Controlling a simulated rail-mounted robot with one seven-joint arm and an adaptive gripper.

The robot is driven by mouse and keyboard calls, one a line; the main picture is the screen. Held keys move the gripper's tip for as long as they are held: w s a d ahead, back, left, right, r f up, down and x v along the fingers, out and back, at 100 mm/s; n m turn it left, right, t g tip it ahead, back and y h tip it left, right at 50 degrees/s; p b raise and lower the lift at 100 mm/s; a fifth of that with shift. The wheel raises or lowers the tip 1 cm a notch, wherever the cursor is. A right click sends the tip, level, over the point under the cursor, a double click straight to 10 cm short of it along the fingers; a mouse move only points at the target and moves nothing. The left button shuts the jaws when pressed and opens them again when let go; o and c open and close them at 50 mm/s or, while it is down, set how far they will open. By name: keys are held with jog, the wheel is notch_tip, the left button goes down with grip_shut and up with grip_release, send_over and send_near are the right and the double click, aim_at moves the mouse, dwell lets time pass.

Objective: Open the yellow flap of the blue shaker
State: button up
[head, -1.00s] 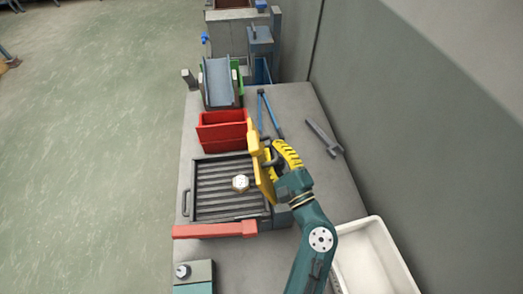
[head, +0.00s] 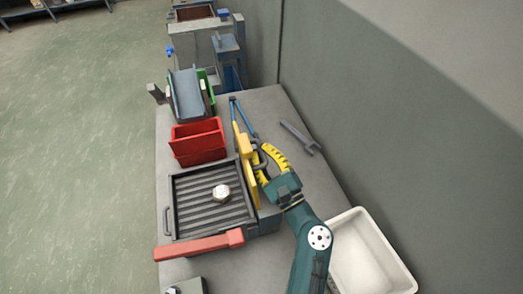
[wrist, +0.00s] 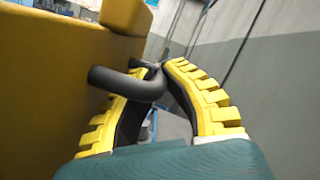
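The yellow flap (head: 250,182) stands upright, almost edge-on, along the right side of a dark grey ridged tray (head: 184,205). In the wrist view the flap (wrist: 45,75) fills the left side. A dark looped handle (wrist: 125,84) sticks out from its face. My gripper (wrist: 162,68) has its yellow-padded fingers around the outer part of this handle, tips close together. In the head view my gripper (head: 265,160) is just right of the flap. The fingertips' exact contact with the handle is partly hidden. I see no clearly blue shaker body here.
A pale nut-like piece (head: 221,193) lies in the tray, with a red bar (head: 200,245) in front. A red bin (head: 198,142), blue-handled tool (head: 237,108) and grey wrench (head: 299,137) lie farther back. A white bin (head: 369,255) stands front right, near the wall.

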jog(key=shift+o, duration=1.4)
jog(key=shift+d+r, duration=0.1)
jog(key=shift+r, duration=0.15)
jog(key=shift+f, duration=0.1)
jog(key=shift+f, duration=0.15)
jog(key=v, duration=1.1)
jog(key=shift+s+d, duration=0.15)
jog(key=shift+s, duration=0.25)
